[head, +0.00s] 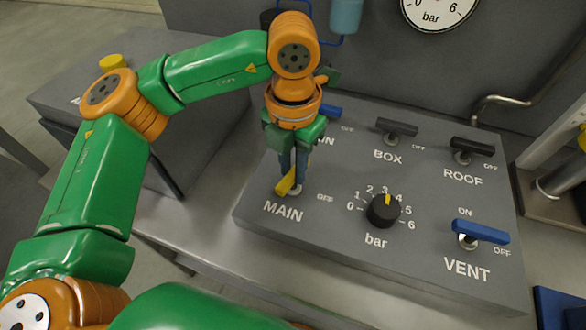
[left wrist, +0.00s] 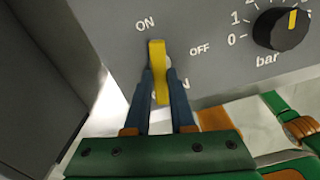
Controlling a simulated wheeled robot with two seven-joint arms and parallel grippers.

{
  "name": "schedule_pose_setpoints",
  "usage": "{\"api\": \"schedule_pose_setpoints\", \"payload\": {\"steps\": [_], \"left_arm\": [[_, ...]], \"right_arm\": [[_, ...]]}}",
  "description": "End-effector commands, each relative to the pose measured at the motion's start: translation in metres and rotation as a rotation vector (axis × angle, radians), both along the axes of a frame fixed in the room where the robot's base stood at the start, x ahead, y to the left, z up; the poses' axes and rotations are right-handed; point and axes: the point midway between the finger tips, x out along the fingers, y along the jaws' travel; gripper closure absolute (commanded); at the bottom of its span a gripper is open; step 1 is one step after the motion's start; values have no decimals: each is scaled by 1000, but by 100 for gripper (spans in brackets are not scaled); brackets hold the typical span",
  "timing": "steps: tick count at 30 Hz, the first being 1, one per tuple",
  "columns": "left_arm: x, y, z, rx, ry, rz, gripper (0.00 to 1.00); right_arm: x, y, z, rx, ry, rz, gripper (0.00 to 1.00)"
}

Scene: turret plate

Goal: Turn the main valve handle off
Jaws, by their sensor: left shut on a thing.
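The main valve handle (head: 285,185) is a yellow lever on the sloped grey panel, just above the MAIN label. In the left wrist view the yellow handle (left wrist: 157,52) lies along the line toward the ON mark; the OFF mark is to its right. My left gripper (head: 293,186) reaches down from above and is shut on the handle. In the left wrist view its two dark blue fingers (left wrist: 159,92) stand on either side of the lever. The fingers hide part of the handle in the head view. My right gripper is not in view.
The black bar knob (head: 383,211) is right of the handle, with the blue VENT lever (head: 481,232) farther right. The black BOX lever (head: 397,127), black ROOF lever (head: 472,146) and a partly hidden blue lever (head: 329,110) are behind. A gauge (head: 438,8) is on the wall.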

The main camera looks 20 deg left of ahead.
Motion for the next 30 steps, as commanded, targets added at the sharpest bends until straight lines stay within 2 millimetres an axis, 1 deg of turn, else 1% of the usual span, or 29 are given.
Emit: {"api": "schedule_pose_setpoints", "payload": {"steps": [1, 3, 12, 30], "left_arm": [[1, -1, -3, -2, -4, -40, 100], [1, 0, -3, -1, -4, -107, 100], [1, 0, -1, -2, -5, -391, 100], [1, 0, 1, -1, -5, -953, 100]], "right_arm": [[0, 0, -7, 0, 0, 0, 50], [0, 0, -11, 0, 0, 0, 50], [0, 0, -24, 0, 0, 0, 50], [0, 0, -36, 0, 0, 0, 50]]}}
